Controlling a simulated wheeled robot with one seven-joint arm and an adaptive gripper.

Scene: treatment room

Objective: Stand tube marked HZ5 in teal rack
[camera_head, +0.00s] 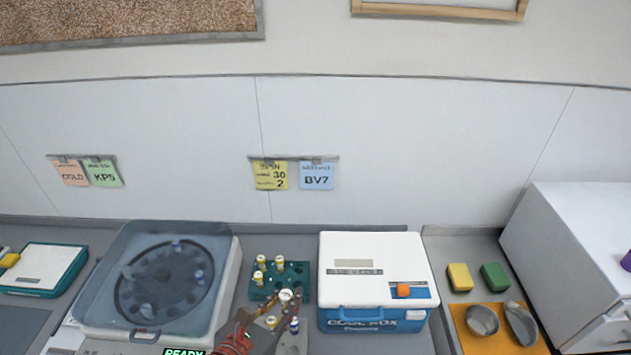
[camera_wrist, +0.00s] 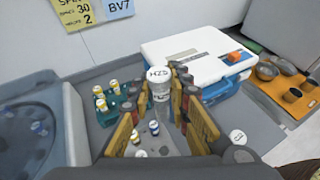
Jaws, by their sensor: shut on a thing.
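The tube marked HZ5 (camera_wrist: 159,76) has a white cap with dark lettering and is upright between my fingertips in the wrist view. My gripper (camera_wrist: 160,98) is shut on it; its lower part is partly hidden by the fingers. In the head view the white-capped tube (camera_head: 286,295) is at the front right of the teal rack (camera_head: 262,292), above or beside it; I cannot tell whether it touches. The teal rack (camera_wrist: 104,116) is left of my gripper in the wrist view. It holds several tubes with yellow-and-white caps (camera_head: 279,262) in its left and back parts.
A white-and-blue cool box (camera_head: 375,262) stands close right of the rack. A centrifuge (camera_head: 165,285) with a clear lid is to the left. Below my gripper, a grey holder (camera_head: 292,342) and small tubes (camera_wrist: 154,127) show. Sponges and metal bowls lie far right.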

